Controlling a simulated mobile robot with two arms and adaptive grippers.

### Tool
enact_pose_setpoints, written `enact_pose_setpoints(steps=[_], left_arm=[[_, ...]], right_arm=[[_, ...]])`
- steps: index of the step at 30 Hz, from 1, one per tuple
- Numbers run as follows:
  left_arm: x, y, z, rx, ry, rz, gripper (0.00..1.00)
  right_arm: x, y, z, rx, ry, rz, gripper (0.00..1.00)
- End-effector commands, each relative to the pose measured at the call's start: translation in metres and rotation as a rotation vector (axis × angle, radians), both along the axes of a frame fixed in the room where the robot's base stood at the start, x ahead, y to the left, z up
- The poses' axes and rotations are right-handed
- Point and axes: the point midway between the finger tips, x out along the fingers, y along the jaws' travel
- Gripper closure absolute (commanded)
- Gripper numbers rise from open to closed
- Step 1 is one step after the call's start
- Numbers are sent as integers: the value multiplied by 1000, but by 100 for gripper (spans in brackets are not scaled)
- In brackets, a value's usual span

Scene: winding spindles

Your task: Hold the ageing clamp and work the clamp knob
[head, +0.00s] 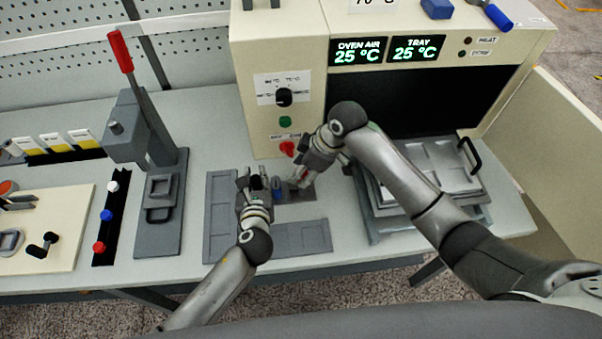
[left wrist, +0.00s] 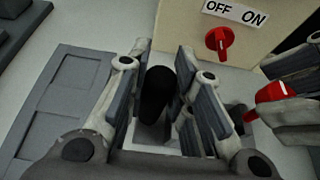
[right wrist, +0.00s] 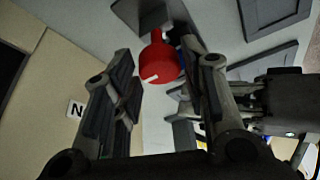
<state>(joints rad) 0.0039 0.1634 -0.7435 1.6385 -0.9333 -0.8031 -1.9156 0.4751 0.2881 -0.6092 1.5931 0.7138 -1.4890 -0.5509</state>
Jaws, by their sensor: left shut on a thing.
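The ageing clamp shows in part between my grippers in the head view, low on the table. My left gripper (head: 257,184) is shut on the clamp's black rounded part (left wrist: 157,92), which stands between its fingers in the left wrist view. The red clamp knob (right wrist: 162,62) has a white mark and lies between the fingertips of my right gripper (right wrist: 160,68), which looks open around it. The knob also shows in the left wrist view (left wrist: 273,92), beside the right gripper's fingers. My fingers hide much of the clamp.
The oven (head: 277,60) with a red OFF/ON switch (left wrist: 219,42) stands right behind the grippers. A stack of metal trays (head: 440,165) lies to the right. A grey lever press (head: 150,140) and a rack with coloured knobs (head: 108,215) stand left. Flat grey plates (head: 290,238) surround the clamp.

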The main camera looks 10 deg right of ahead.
Motion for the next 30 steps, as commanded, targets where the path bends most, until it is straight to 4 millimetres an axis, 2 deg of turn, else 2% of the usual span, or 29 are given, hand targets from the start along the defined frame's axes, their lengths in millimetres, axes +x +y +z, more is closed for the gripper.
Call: enact_pose_setpoints(steps=[1,7,11,14,30], left_arm=[[-3,1,-7,3,14,1,100],[-3,1,-7,3,14,1,100],[-3,1,-7,3,14,1,100],[-3,1,-7,3,14,1,100],[-4,1,-7,4,14,2,100]], right_arm=[[0,0,-1,0,0,0,71],[0,0,0,0,0,0,96],[0,0,-1,0,1,-31,96],[-1,0,-1,1,0,-123,96],[0,1,0,4,-1,-790,96]])
